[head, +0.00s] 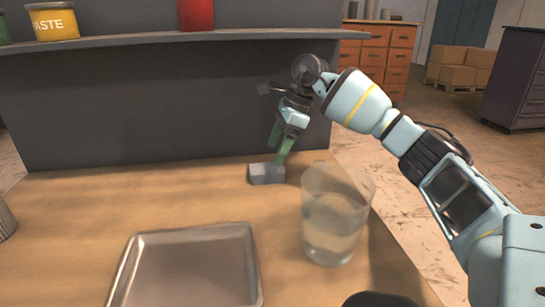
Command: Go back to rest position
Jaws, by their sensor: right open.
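My right arm comes in from the right and reaches over the back right of the wooden table (80,215). My right gripper (279,158) points down with green fingers, open, just above or beside a small grey block (266,174). I cannot tell whether a finger touches the block. A clear glass beaker (334,220) stands upright in front of the gripper, near the table's right edge. My left gripper is not in view.
A metal tray (190,236) lies at the front of the table. A shelf (150,41) above the back panel holds a yellow tin (52,24) and a red can (196,14). A grey ribbed container (5,222) is cut off at left. Orange drawers (375,55) and cardboard boxes (462,67) stand behind.

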